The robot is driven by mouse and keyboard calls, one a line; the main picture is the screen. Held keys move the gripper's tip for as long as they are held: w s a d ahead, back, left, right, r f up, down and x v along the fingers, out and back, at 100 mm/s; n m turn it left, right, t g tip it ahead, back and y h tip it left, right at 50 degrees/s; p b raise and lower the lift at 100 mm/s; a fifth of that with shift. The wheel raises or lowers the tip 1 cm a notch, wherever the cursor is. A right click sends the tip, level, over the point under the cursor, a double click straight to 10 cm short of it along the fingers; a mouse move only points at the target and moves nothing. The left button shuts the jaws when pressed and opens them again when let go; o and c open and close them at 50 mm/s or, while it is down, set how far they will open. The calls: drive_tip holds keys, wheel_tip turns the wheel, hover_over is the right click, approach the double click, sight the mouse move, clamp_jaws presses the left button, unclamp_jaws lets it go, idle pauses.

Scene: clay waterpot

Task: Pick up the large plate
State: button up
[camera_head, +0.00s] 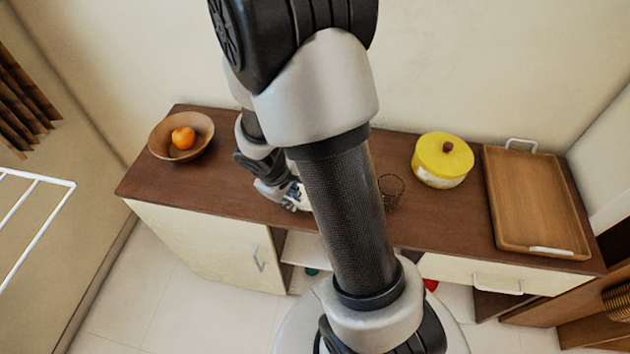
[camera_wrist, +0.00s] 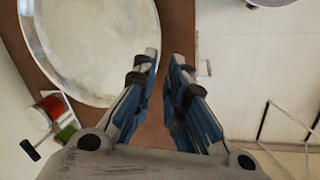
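The large plate (camera_wrist: 92,45) is a round, pale grey-white disc with a thin raised rim. It fills the upper left of the wrist view and lies on the brown counter top. In the head view my gripper (camera_head: 297,196) is low over the counter, partly hidden by my arm.
A brown bowl (camera_head: 160,150) holding an orange fruit (camera_head: 183,138) stands at the counter's left. A glass-like item (camera_head: 391,190), a yellow-lidded pot (camera_head: 442,160) and a wooden tray (camera_head: 538,203) stand to the right. A white wire rack (camera_head: 30,205) is at far left.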

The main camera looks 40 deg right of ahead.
drive_tip(key=b+x, duration=0.1)
drive_tip(key=x, duration=0.2)
drive_tip(key=b+x, duration=0.2)
drive_tip(key=x, duration=0.1)
drive_tip(key=shift+w+d, duration=0.15)
drive_tip(key=shift+w, duration=0.1)
clamp_jaws()
drive_tip(key=shift+r, duration=0.15)
idle(0.4)
